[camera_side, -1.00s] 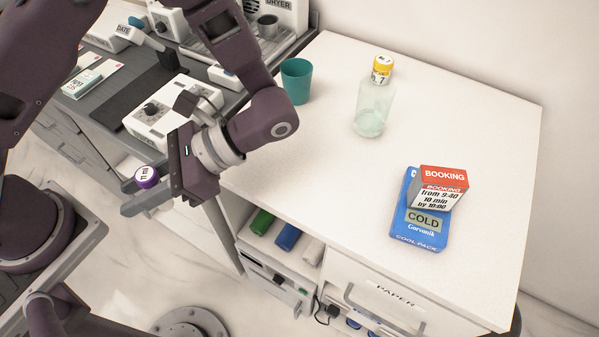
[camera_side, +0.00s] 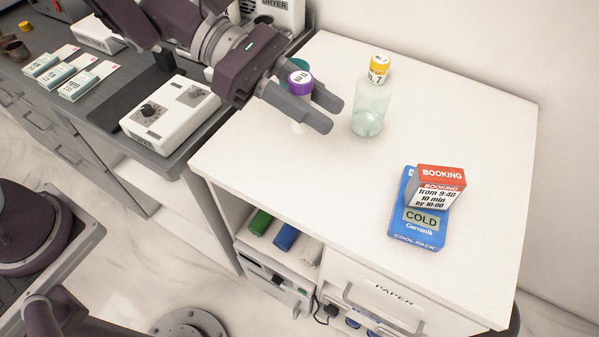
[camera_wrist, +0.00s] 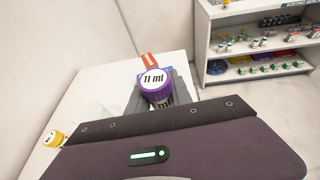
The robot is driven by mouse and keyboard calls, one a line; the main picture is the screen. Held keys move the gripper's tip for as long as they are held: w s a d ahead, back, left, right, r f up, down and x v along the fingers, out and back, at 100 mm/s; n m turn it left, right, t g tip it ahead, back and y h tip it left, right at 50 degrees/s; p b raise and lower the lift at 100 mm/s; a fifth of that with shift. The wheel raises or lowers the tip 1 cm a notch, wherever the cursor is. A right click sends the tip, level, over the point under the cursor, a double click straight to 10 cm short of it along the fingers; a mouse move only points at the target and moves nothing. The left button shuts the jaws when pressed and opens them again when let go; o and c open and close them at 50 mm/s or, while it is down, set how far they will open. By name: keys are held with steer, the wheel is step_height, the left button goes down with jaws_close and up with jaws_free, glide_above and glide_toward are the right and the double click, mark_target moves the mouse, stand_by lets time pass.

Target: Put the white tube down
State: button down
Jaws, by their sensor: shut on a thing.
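The white tube has a purple cap (camera_side: 299,79) marked "11 ml". My gripper (camera_side: 326,111) is shut on it, with a finger on each side just below the cap. A bit of the tube's white body (camera_side: 298,127) shows under the fingers; the fingers hide the rest. The tube looks upright over the left part of the white tabletop (camera_side: 270,170). I cannot tell whether its bottom touches the top. In the wrist view the purple cap (camera_wrist: 154,83) sits between the fingers.
A clear bottle (camera_side: 370,108) with a yellow cap stands just right of my fingers. A booking box (camera_side: 440,185) lies on a blue cool pack (camera_side: 415,232) at the right. The front middle of the tabletop is clear.

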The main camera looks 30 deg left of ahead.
steer(key=shift+n+t, duration=0.6)
steer(key=shift+t, duration=0.1)
steer(key=f, duration=0.5)
steer(key=w+f, duration=0.1)
steer(key=f, duration=0.3)
steer(key=w+f, duration=0.1)
steer(key=f, duration=0.4)
steer(key=shift+a+f, duration=0.3)
steer(key=shift+a, duration=0.1)
steer(key=shift+f, duration=0.1)
steer(key=c, duration=1.1)
jaws_free()
steer(key=shift+f, duration=0.1)
